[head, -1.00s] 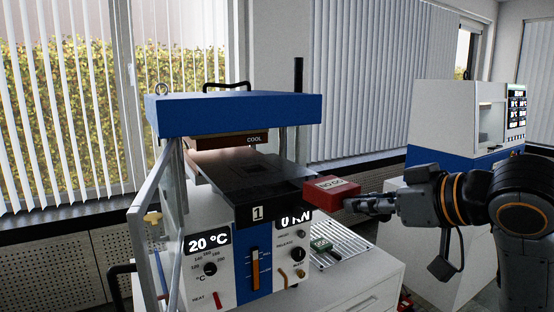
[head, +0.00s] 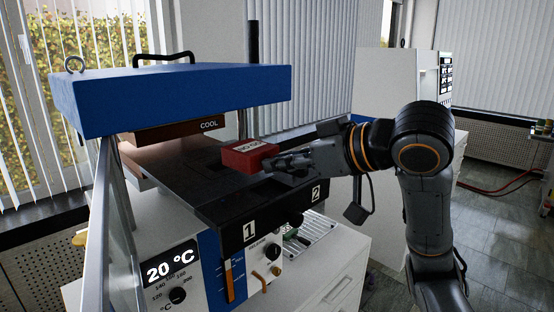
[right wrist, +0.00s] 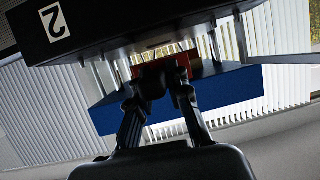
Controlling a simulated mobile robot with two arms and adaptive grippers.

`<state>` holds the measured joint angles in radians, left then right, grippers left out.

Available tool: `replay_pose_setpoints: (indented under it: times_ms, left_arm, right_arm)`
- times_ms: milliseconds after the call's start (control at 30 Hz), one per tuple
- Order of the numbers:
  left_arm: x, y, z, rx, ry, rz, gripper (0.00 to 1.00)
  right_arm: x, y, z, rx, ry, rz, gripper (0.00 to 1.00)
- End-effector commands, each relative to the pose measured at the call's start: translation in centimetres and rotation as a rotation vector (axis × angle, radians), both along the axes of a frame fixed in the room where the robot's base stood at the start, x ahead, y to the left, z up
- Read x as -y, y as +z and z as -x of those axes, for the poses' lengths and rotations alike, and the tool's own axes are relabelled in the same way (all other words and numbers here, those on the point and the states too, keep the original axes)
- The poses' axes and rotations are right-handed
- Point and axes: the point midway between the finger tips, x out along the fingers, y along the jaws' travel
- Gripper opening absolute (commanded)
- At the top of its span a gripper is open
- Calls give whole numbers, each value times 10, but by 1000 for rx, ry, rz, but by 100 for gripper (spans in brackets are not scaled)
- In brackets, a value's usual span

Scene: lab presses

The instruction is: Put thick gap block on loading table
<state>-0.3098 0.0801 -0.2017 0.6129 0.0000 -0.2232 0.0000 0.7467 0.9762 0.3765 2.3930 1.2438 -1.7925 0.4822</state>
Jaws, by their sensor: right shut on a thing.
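The red block (head: 247,157), with a white label on top, is held at the right side of the press, over the back right part of the black loading table (head: 190,187). Whether its underside touches the table cannot be told. My right gripper (head: 270,164) comes in from the right and is shut on the block's near right end. In the right wrist view, a strip of the red block (right wrist: 183,61) shows beyond my right gripper (right wrist: 163,78). The table's front edge carries the labels 1 and 2. My left gripper is not in view.
The press's blue top plate (head: 170,95) and brown heated plate (head: 175,131) hang above the table's back left. A clear guard door (head: 112,225) stands open at left. A white machine (head: 392,85) stands behind my arm.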

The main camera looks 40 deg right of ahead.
Motion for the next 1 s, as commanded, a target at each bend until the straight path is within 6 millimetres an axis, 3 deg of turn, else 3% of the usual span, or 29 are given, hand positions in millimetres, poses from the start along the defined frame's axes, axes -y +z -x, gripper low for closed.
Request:
replay_pose_setpoints:
  times_ms: [167, 500, 1000]
  left_arm:
    - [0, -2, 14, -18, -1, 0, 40]
    - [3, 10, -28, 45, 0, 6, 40]
    - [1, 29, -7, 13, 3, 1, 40]
  right_arm:
    - [0, 0, 1, 9, -2, -1, 0]
    - [-2, 0, -25, 6, 0, -2, 0]
    - [-6, -4, -74, 8, 0, -2, 0]
